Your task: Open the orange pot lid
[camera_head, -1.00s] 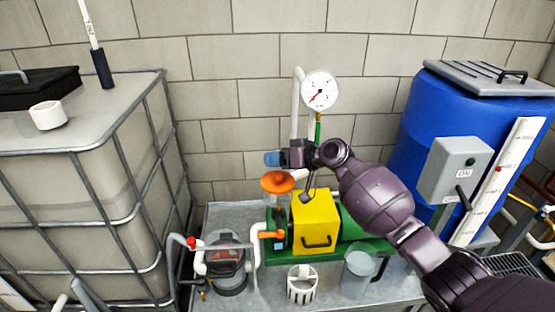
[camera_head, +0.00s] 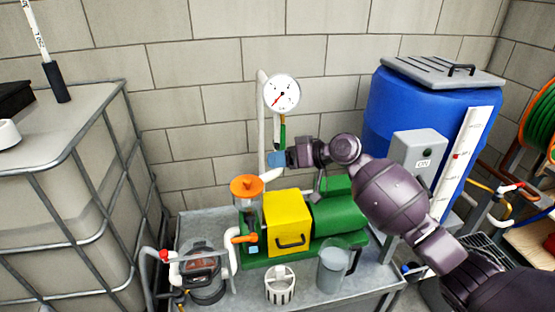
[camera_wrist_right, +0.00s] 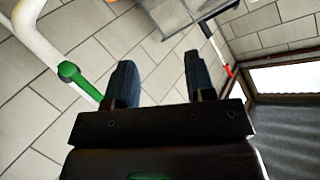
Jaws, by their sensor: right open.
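The orange pot lid (camera_head: 247,186) sits on top of the clear pot at the left end of the green pump (camera_head: 335,213). My right gripper (camera_head: 275,159) is above and to the right of the lid in the head view, apart from it, with its blue fingertips pointing left. In the right wrist view the two dark fingers (camera_wrist_right: 160,85) are spread with nothing between them. The lid does not show in the wrist view. My left gripper is not in view.
A pressure gauge (camera_head: 281,94) on a white pipe (camera_head: 262,130) stands close behind my right gripper. A yellow box (camera_head: 287,222) covers the pump's middle. A white basket (camera_head: 280,285) and a clear jug (camera_head: 333,268) stand in front. A blue barrel (camera_head: 395,100) is at right.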

